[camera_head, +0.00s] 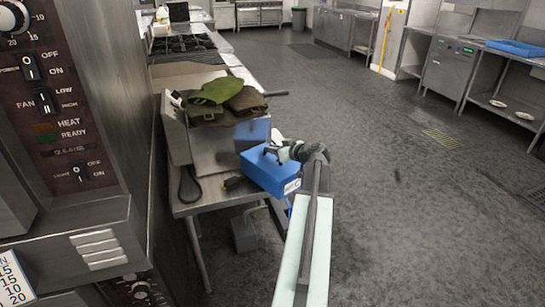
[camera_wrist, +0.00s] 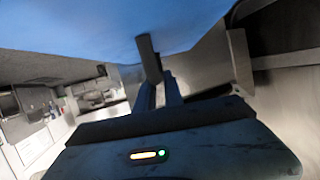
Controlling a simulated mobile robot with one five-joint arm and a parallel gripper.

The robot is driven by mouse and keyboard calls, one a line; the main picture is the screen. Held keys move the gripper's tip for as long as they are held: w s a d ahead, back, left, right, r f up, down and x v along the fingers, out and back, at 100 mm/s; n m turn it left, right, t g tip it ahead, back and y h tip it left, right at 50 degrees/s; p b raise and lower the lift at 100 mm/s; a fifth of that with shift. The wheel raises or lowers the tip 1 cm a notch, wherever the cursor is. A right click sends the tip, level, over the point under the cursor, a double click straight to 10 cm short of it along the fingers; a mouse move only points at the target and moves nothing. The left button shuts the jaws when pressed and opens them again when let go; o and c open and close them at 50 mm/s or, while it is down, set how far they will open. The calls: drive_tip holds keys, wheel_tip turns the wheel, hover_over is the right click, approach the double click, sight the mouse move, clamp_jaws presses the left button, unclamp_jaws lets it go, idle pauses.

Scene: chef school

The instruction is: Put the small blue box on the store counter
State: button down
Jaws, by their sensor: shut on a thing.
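The small blue box (camera_head: 268,175) is at the right edge of the near steel counter (camera_head: 212,160), in the middle of the head view. My gripper (camera_head: 270,151) is shut on the box at its upper edge. The box looks tilted; I cannot tell whether it touches the counter. In the wrist view the blue box (camera_wrist: 90,25) fills the top, with a dark finger (camera_wrist: 148,48) against it. The other finger is not clear there.
A control panel (camera_head: 55,90) stands close at left. A blue tray (camera_head: 515,47) is on a far right counter. The floor at right is clear.

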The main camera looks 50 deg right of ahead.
sight(265, 154)
drive_tip(key=shift+s+f+b, duration=0.2)
drive_tip(key=shift+f+b, duration=0.55)
drive_tip(key=shift+f, duration=0.2)
drive_tip(key=shift+f+b, duration=0.65)
drive_tip(key=shift+r, duration=0.1)
drive_tip(key=c, duration=1.5)
unclamp_jaws()
drive_tip(key=shift+o, duration=0.2)
